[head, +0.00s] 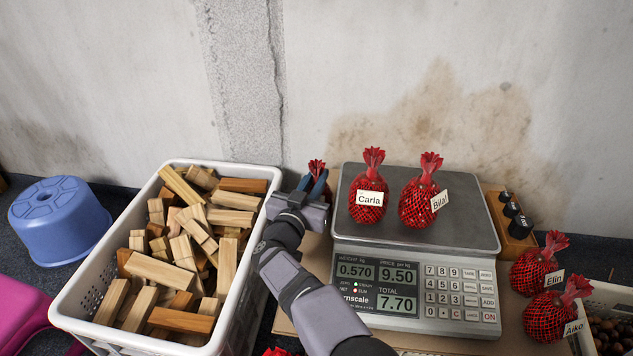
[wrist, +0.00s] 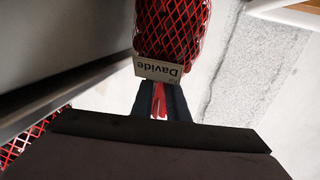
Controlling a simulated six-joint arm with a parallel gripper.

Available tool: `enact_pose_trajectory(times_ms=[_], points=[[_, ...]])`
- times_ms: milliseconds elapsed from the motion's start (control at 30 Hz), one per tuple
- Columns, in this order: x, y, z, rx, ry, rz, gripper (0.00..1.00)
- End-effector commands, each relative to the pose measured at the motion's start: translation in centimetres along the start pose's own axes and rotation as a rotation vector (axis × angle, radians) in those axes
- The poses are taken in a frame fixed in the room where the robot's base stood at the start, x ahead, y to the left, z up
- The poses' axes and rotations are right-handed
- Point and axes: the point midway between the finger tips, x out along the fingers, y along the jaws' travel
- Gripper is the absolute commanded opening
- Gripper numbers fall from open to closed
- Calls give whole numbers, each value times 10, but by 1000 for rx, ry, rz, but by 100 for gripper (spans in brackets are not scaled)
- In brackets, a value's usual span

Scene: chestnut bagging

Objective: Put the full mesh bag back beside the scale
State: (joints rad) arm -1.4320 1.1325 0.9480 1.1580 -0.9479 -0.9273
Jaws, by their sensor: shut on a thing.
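My gripper (head: 318,186) is shut on the red neck of a full mesh bag labelled "Davide" (wrist: 172,35). In the head view only the bag's red top (head: 317,168) shows; my gripper hides the rest. The gripper is at the scale's left side, between it and the white crate. The scale (head: 350,236) has a grey pan and a lit display reading 0.570, 9.50 and 7.70. Two full red mesh bags, "Carla" (head: 369,197) and "Bilal" (head: 418,205), stand on the pan. I cannot tell whether the Davide bag touches the surface below.
A white crate (head: 70,313) of wood blocks stands close on the left. Bags "Elin" (head: 533,270) and "Aiko" (head: 550,318) stand right of the scale, near black weights (head: 512,210) and chestnuts (head: 612,332). A blue stool (head: 58,222) is far left. Another red bag peeks in at the bottom edge.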

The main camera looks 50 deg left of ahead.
Motion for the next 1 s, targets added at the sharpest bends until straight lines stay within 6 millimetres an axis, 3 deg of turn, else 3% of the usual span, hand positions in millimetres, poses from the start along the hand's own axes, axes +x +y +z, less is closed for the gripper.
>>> enact_pose_trajectory(times_ms=[333, 367, 400, 433, 833, 1000], points=[[0, 0, 0, 1, 2, 0, 0], [0, 0, 1, 1, 0, 0, 21], [0, 0, 1, 1, 0, 0, 31], [0, 0, 1, 1, 0, 0, 33], [0, 0, -2, 2, 1, 0, 33], [-10, -1, -3, 0, -2, -1, 33]])
